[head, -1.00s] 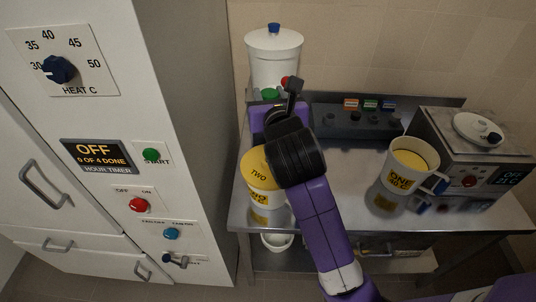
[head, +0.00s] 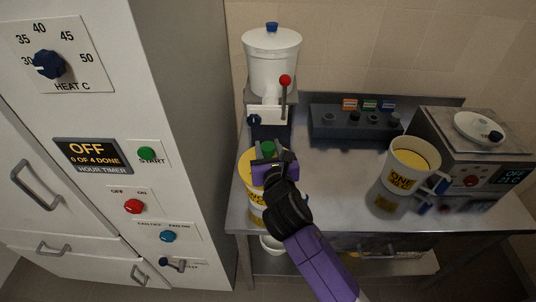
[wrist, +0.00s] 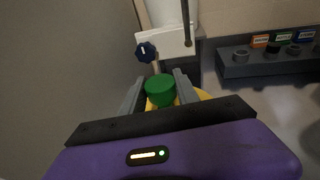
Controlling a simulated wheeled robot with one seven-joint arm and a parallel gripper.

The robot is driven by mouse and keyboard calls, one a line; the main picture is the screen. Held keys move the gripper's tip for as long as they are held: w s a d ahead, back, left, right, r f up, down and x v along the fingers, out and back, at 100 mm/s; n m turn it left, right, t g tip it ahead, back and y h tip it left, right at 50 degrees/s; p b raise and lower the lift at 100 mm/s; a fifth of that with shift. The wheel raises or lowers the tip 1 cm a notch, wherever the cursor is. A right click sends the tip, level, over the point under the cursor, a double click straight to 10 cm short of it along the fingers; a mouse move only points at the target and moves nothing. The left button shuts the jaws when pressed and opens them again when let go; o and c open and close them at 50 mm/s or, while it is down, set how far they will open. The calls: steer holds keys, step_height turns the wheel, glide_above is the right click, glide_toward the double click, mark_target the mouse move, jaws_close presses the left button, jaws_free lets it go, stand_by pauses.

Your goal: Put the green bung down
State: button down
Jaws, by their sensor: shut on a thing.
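The green bung (head: 267,149) is held between the fingers of my gripper (head: 268,158), which is shut on it. In the wrist view the bung (wrist: 160,90) sits upright between the two grey fingertips (wrist: 159,92). Gripper and bung are over or just in front of the yellow-topped tub (head: 247,170) in the head view, and my arm hides part of that tub. Whether the bung touches the tub cannot be told. A dark rack (head: 350,122) with several sockets and orange, green and blue labels stands at the back of the steel bench.
A white lidded vessel (head: 271,60) with a red-knobbed lever (head: 285,81) stands at the back left. The mug marked ONE (head: 412,168) and a heater box (head: 470,150) are on the right. The bench (head: 330,200) is clear in the middle. A tall white cabinet (head: 120,100) stands left.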

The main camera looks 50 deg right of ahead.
step_height(320, 180, down, 2)
steer(key=shift+f, duration=0.15)
steer(key=c, duration=0.9)
jaws_free()
